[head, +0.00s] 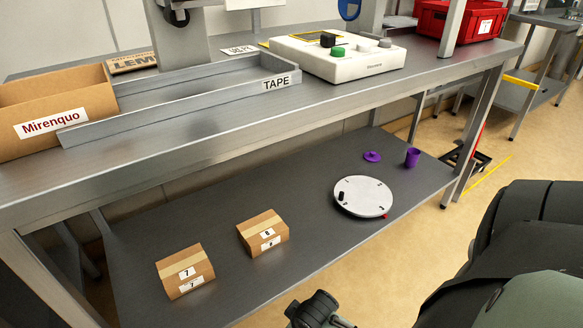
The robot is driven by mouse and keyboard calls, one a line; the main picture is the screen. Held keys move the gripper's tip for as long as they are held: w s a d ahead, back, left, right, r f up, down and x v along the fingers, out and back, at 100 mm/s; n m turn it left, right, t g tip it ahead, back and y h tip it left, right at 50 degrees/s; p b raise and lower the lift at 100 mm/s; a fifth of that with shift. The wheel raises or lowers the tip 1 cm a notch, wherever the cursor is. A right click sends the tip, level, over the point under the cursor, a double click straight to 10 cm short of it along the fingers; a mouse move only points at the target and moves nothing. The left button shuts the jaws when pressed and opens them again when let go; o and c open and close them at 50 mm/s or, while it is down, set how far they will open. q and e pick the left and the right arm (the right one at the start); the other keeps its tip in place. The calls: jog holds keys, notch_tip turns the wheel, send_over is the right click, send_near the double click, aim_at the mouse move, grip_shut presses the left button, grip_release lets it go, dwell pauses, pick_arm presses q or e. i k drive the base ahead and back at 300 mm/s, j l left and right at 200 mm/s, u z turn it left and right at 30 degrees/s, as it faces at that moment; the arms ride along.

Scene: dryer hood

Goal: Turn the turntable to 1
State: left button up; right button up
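The turntable (364,197) is a light grey round disc lying flat on the lower shelf, right of its middle. A small black knob (341,196) stands on its left side. A small red marker (386,216) sits by its front right rim. Small dark marks lie on the disc, too small to read. Neither gripper's fingers can be made out. A dark part of mine shows at the bottom edge, in front of the shelf and apart from the turntable. Large dark and green-grey links of mine fill the lower right corner.
Boxes labelled 7 (185,270) and 8 (262,233) stand left on the lower shelf (300,200). A purple lid (372,156) and purple cup (412,158) lie behind the turntable. The upper tabletop (200,125) overhangs the shelf, with a metal leg (478,135) at right.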

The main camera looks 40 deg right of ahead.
aim_at(362, 196)
jog(key=l+u, duration=0.25)
jog(key=k+l+u, duration=0.25)
jog(key=l, duration=0.2)
jog(key=l+u, duration=0.3)
jog(key=k+l+u, duration=0.15)
jog(key=l, duration=0.2)
jog(key=k+l+u, duration=0.1)
jog(key=l, duration=0.3)
jog(key=k+l+u, duration=0.15)
jog(key=k+l, duration=0.25)
jog(key=l, duration=0.15)
jog(key=k+l+u, duration=0.1)
jog(key=l, duration=0.25)
jog(key=k+l, duration=0.35)
